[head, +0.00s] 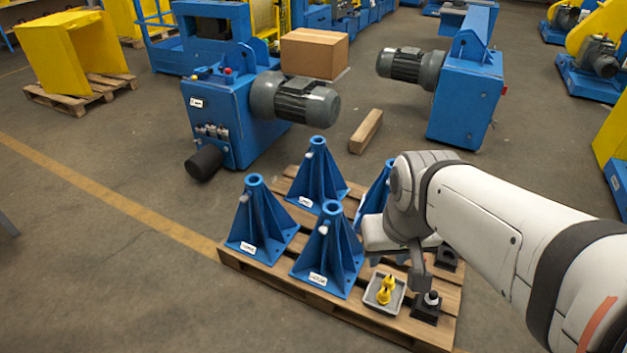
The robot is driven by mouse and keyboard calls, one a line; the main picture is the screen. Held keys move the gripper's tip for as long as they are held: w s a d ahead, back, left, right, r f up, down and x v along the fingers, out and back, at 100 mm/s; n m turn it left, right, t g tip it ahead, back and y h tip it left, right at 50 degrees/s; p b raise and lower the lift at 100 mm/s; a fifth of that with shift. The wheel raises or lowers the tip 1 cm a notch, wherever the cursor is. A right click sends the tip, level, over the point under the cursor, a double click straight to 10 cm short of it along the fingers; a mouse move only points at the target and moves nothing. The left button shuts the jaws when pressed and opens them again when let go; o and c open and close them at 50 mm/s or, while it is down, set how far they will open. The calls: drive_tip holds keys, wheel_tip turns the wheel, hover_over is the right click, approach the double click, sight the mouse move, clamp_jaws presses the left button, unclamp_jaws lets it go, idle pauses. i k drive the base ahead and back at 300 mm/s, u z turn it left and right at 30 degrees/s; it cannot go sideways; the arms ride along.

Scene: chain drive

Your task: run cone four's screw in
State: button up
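Several blue cone-shaped stands are upright on a wooden pallet (277,287): a left one (262,222), a back one (317,180), a front one (329,255) and a right one (372,197). Their white labels are too small to read, so I cannot tell which is cone four. Pale stubs show near the tops of some cones; I cannot make out a screw clearly. My gripper (419,278) hangs over the pallet's right part, right of the front cone and apart from it. The arm partly hides the right cone. Whether the fingers are open or hold anything is not clear.
A small grey tray (371,299) with yellow pieces (386,289) sits by the pallet's front edge. Beside it is a black block with a pale knob (427,308). Another dark block (447,258) is behind. Blue motor units (225,115) and a wooden beam (366,131) stand beyond.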

sight(323, 229)
drive_tip(key=u, duration=0.45)
drive_tip(key=i, duration=1)
drive_tip(key=z, duration=0.25)
drive_tip(key=k, duration=1.2)
drive_tip(key=z, duration=0.45)
drive_tip(key=i, duration=1)
drive_tip(key=z, duration=0.1)
